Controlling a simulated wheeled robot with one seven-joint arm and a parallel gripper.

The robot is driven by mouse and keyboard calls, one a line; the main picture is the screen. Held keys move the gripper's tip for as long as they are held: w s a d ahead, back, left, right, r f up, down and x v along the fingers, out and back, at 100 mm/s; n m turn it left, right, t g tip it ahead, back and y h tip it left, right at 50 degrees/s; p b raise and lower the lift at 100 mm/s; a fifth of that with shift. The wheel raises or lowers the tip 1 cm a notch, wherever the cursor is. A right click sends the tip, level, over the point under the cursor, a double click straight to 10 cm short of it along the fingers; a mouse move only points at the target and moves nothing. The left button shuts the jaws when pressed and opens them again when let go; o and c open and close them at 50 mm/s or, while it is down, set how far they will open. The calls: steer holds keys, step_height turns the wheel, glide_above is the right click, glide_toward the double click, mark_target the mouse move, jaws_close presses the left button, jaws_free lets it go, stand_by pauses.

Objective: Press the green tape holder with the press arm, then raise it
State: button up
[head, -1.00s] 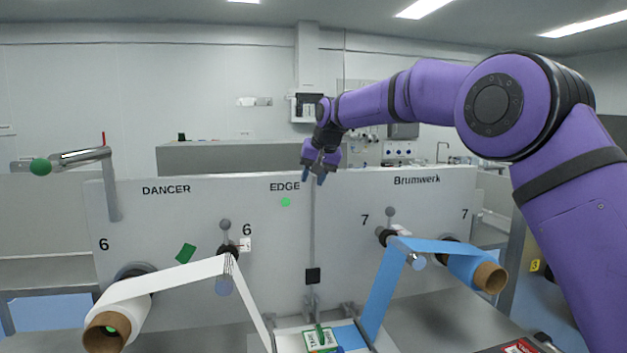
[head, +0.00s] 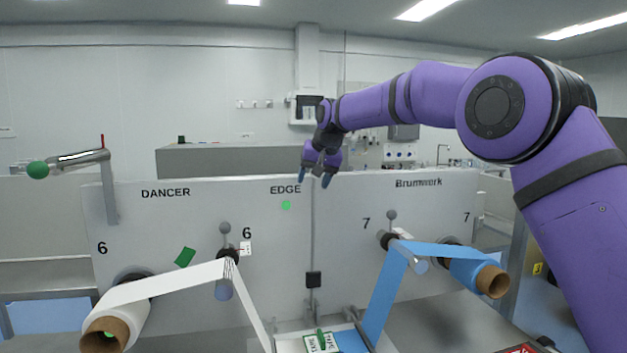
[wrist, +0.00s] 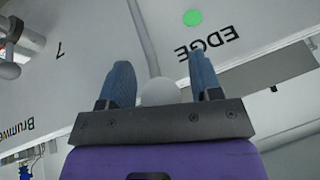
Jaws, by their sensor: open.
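My gripper (head: 315,177) is open at the top edge of the white panel, above and right of the word EDGE. In the wrist view my gripper (wrist: 163,75) has its two blue fingers apart, with a pale round knob (wrist: 160,92) between them. A thin grey rod (head: 313,225) runs down the panel below the gripper to a black block; it looks like the raised press arm, with the knob at its top. Whether the fingers touch the knob cannot be told. A small green-and-white piece (head: 320,342), likely the green tape holder, lies at the bottom centre, partly cut off.
A white web roll (head: 135,312) is at the left and a blue web roll (head: 468,272) at the right; their webs run down to the middle. A lever with a green ball (head: 38,169) sticks out at far left. Space above the panel is open.

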steer(key=v, duration=1)
steer(key=shift+r, duration=0.2)
steer(key=shift+s+d, duration=0.1)
steer(key=s+d+h, duration=0.2)
steer(key=s+d, duration=1.8)
steer(key=s, duration=0.2)
steer(key=s+d+f, duration=0.3)
steer(key=s+f, duration=0.1)
steer(key=s, duration=0.4)
steer(key=s+d+f+m+h, duration=0.1)
steer(key=s+d+f, duration=0.3)
steer(key=s, duration=0.4)
steer(key=s+d+f, duration=0.3)
steer(key=s+f, duration=0.3)
steer(key=s, duration=0.2)
steer(key=shift+s+d+f+t+h, duration=0.2)
steer(key=shift+s+d+t+h, duration=0.1)
steer(key=shift+d, duration=0.1)
